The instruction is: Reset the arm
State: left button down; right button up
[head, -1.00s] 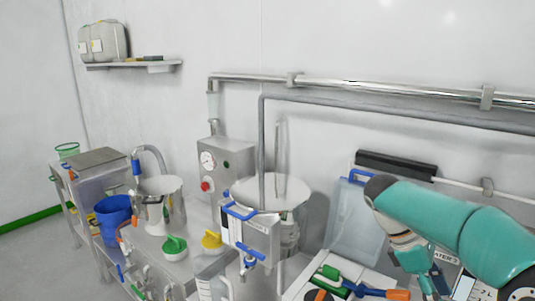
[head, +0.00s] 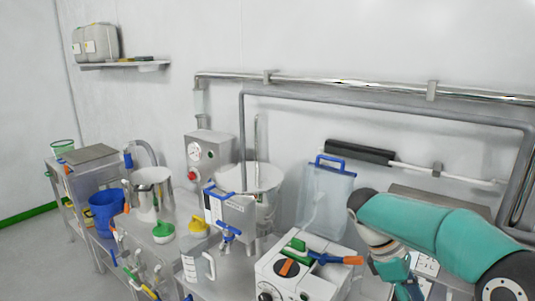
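My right arm comes in from the right edge in the head view, teal and grey, bent downward over the right end of the bench. Its lower part (head: 398,272) reaches the bottom of the picture, and the fingertips are not clearly visible. It is to the right of a white box-shaped device (head: 308,282) with a green-handled tool (head: 298,247) and an orange-and-blue tool (head: 335,258) on top. My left gripper and arm are not in view.
Pipes (head: 350,87) run along the wall. Floor (head: 30,235) is free at left.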

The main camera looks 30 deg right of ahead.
jog(key=w+a+f+t+y, duration=0.2)
jog(key=w+a+f, duration=0.2)
jog(key=a+f, duration=0.55)
jog(key=w+a+f+t+y, duration=0.1)
jog(key=w+a+f+y, duration=0.15)
jog(key=a+f, duration=0.65)
jog(key=s+a+f+m+t+y, duration=0.1)
jog(key=s+a+f+m, duration=0.3)
jog(key=a+f, duration=0.4)
jog(key=s+a+f+m+t+y, duration=0.1)
jog(key=s+a+f+m+t, duration=0.1)
jog(key=a+f, duration=0.6)
notch_tip(320, 180, down, 3)
jog(key=shift+s+f+m+t+y, duration=0.2)
jog(key=shift+s+m+t+y, duration=0.2)
jog(key=shift+s+m, duration=0.55)
